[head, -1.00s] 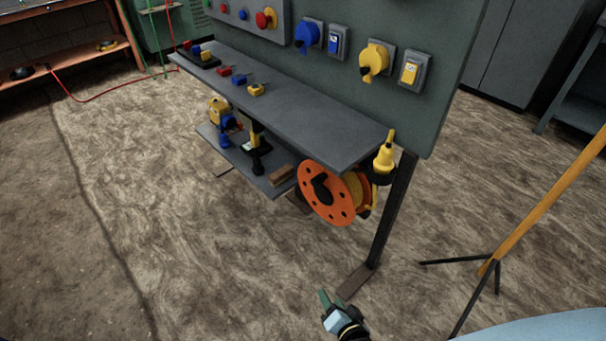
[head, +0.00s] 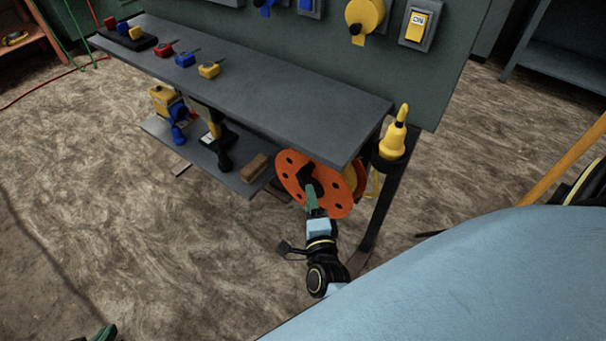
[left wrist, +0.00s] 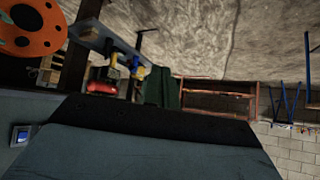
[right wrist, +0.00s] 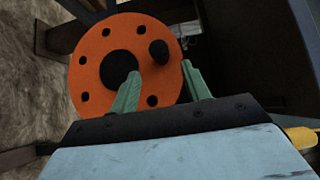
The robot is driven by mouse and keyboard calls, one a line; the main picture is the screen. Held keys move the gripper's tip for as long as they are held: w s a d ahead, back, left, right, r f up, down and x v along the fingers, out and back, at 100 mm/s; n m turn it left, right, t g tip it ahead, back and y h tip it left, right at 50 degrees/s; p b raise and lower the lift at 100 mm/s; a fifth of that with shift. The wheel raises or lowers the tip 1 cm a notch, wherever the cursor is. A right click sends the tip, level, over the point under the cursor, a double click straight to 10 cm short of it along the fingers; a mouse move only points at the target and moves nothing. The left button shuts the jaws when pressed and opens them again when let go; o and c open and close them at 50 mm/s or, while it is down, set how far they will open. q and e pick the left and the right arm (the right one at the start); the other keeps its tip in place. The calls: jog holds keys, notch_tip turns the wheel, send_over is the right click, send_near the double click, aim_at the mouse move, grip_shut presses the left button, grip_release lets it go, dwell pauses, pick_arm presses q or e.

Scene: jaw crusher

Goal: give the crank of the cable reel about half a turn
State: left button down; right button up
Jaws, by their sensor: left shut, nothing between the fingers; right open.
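The cable reel's orange disc (head: 290,175) hangs under the right end of the bench shelf. It fills the upper middle of the right wrist view (right wrist: 92,58), with a black hub (right wrist: 119,68) and the crank's black round knob (right wrist: 158,52). My right gripper (head: 313,192) is open in front of the disc. In the right wrist view its green fingers (right wrist: 162,85) stand apart, with the knob beyond the gap between them; I cannot tell if they touch it. My left gripper (head: 103,333) is shut and empty at the bottom left, far from the reel; its fingers show in the left wrist view (left wrist: 164,86).
The grey bench shelf (head: 235,80) overhangs the reel. A yellow connector (head: 395,140) sits in a holder right of the reel, by a dark leg (head: 380,218). A wooden block (head: 254,168) lies on the lower shelf. The floor in front is clear.

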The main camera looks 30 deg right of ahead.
aim_at(305, 180)
jog(key=b+x, duration=0.2)
jog(key=x, duration=0.6)
jog(key=shift+w, duration=0.15)
pick_arm(q)
jog(key=w+d+r+t+h, duration=0.2)
jog(key=w+r+t, duration=0.3)
jog(key=r, duration=0.5)
jog(key=shift+w+d+t+h, duration=0.35)
jog(key=shift+d+t, duration=0.5)
jog(key=shift+t, duration=0.35)
pick_arm(e)
jog(key=shift+w+d, duration=0.15)
jog(key=shift+w, duration=0.2)
pick_arm(q)
jog(key=shift+f, duration=0.1)
pick_arm(e)
grip_shut()
